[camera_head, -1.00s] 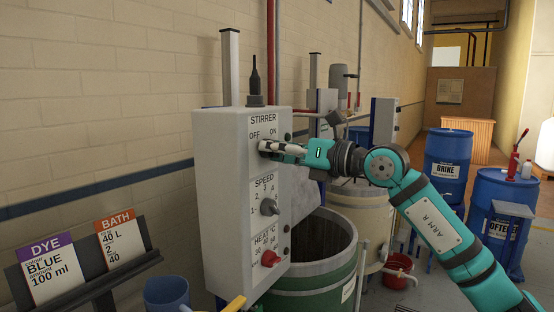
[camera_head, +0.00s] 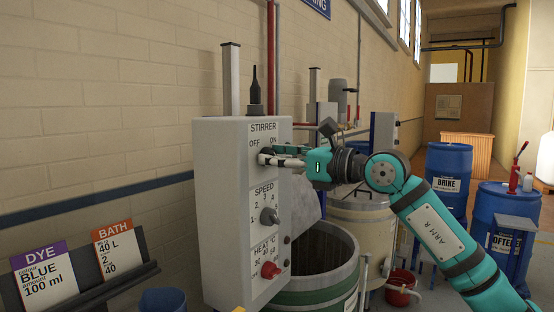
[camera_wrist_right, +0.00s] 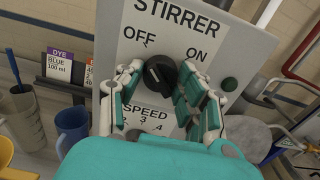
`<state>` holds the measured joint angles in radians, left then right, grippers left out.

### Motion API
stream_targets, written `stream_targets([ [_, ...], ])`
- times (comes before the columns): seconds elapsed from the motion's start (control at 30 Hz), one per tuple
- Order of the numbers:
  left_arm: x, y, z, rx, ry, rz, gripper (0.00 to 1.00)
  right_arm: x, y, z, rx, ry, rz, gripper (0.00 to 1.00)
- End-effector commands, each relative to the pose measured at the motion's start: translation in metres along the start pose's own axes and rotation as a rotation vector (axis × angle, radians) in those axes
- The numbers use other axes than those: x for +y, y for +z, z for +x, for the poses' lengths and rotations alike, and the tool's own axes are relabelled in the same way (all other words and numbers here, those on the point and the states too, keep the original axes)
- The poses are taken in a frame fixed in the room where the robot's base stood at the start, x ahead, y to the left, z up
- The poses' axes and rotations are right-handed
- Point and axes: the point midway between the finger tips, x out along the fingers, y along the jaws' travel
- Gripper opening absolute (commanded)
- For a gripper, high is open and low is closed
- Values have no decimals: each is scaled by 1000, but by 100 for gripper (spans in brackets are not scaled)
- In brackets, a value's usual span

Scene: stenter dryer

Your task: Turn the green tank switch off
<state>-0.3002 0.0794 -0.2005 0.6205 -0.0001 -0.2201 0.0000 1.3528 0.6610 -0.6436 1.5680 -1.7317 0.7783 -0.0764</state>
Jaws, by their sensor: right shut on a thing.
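The grey control box (camera_head: 222,215) with the STIRRER, SPEED and HEAT knobs stands at the green tank (camera_head: 320,292). The black stirrer switch (camera_wrist_right: 160,74) is under the OFF and ON labels in the wrist view. A pale mark on it faces up and left, toward the OFF side. My right gripper (camera_head: 268,156) is at this switch, reaching in from the right. In the wrist view its fingers (camera_wrist_right: 160,92) are on both sides of the switch, shut on it. In the head view the fingers partly hide the switch. My left gripper is not in view.
The speed knob (camera_head: 269,216) and red heat knob (camera_head: 269,270) are below on the same panel. A cream tank (camera_head: 362,215) stands behind the green one. Blue drums (camera_head: 447,170) stand at the right. A card stand (camera_head: 130,282) is at the lower left.

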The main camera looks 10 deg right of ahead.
Motion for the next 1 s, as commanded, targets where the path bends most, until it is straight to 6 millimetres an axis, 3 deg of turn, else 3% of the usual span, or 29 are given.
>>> stream_targets([
  [0.17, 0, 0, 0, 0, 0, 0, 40, 0, -4, 1, 9, 2, 2, 4],
  [0.2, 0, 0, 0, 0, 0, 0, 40, 0, -4, 1, 9, 2, 2, 38],
  [0.37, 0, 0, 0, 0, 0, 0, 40, 0, -3, 1, 6, 1, 2, 59],
  [0.73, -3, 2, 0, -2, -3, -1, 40, -1, -1, -6, 1, -1, 2, 60],
  [1.0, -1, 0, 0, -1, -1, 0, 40, -2, -2, -56, 3, -4, 1, 60],
])
